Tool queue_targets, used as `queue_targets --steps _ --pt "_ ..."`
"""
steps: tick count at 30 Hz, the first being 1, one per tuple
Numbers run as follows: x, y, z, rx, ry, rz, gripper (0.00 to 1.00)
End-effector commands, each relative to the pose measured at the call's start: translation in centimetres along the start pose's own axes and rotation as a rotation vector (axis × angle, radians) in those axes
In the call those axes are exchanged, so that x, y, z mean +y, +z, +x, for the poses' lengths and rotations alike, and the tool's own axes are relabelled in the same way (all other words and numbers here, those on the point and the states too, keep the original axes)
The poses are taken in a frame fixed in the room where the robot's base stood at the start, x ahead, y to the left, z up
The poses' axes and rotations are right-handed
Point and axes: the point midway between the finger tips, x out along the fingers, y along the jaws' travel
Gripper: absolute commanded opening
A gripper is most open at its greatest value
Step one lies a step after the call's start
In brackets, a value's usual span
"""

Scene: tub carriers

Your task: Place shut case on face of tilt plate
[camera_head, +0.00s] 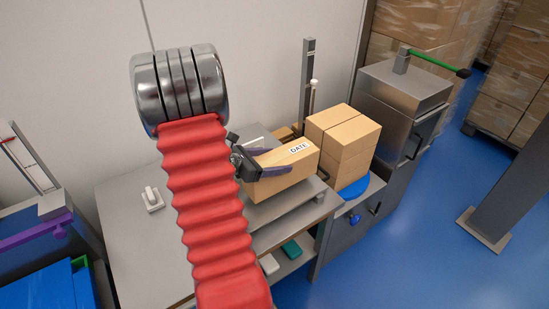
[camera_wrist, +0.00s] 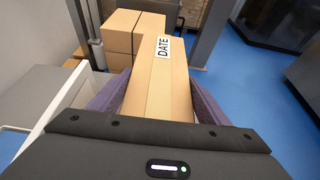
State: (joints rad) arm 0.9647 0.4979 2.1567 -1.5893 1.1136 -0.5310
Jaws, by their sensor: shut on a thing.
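The shut case is a closed cardboard box (camera_head: 284,180) with a white DATE label on top. My gripper (camera_head: 276,160) is shut on it, with purple fingers along its two sides. In the wrist view the box (camera_wrist: 158,98) lies lengthwise between the fingers of my gripper (camera_wrist: 157,92), its label near the far end. In the head view the box is over a grey plate-like surface (camera_head: 287,206) on the bench. I cannot tell whether it touches that surface, or whether that surface is the tilt plate.
Stacked cardboard boxes (camera_head: 343,135) stand on a blue round base (camera_head: 363,188) just right of the held box. A grey post (camera_head: 307,75) rises behind. A steel cabinet (camera_head: 405,92) stands farther right. The bench's left part (camera_head: 130,225) is mostly clear, with a small white switch-like item (camera_head: 152,198).

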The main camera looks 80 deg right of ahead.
Motion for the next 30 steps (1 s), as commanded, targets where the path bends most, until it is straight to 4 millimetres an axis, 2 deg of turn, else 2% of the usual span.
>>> queue_targets --steps 7,18,30 --pt "0.1 -0.1 0.1 -0.004 0.001 0.001 0.08" --pt "0.1 -3.0 1.2 -0.004 0.002 0.0 0.08" --pt "0.2 -3.3 1.3 -0.004 0.003 0.001 0.08"
